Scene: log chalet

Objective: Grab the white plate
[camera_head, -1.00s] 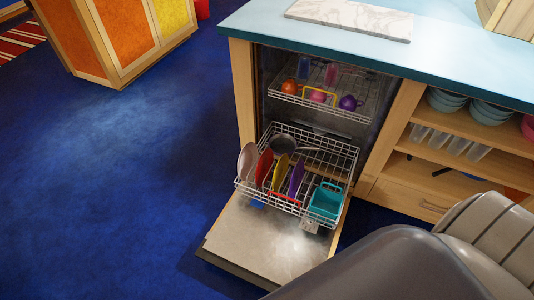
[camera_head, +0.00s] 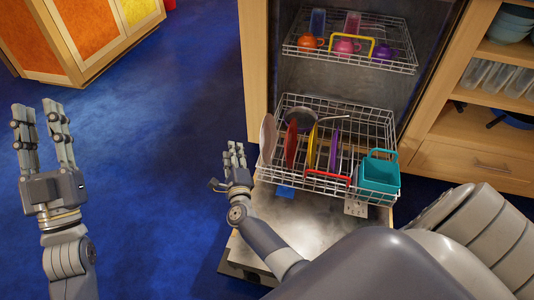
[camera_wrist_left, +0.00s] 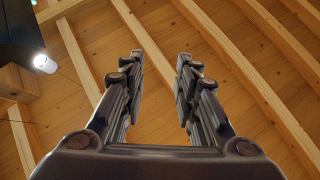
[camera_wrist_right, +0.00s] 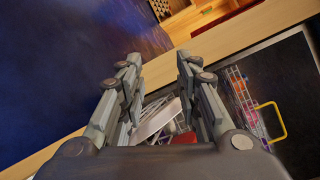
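The white plate (camera_head: 268,139) stands on edge at the left end of the dishwasher's lower rack (camera_head: 340,108). It looks slightly pinkish in the head view. My right gripper (camera_head: 234,150) is open and empty, just left of the plate and apart from it. In the right wrist view the pale plate (camera_wrist_right: 157,121) shows between and beyond the two open fingers (camera_wrist_right: 160,75). My left gripper (camera_head: 42,112) is open and empty, raised over the blue floor at far left. The left wrist view shows its parted fingers (camera_wrist_left: 160,72) against a wooden ceiling.
A red plate (camera_head: 290,145), a yellow plate (camera_head: 311,140), a purple plate (camera_head: 334,150), a pan (camera_head: 300,117) and a teal basket (camera_head: 379,174) share the lower rack. The upper rack (camera_head: 350,59) holds cups. The open door (camera_head: 310,222) lies below. Blue floor (camera_head: 160,150) is clear.

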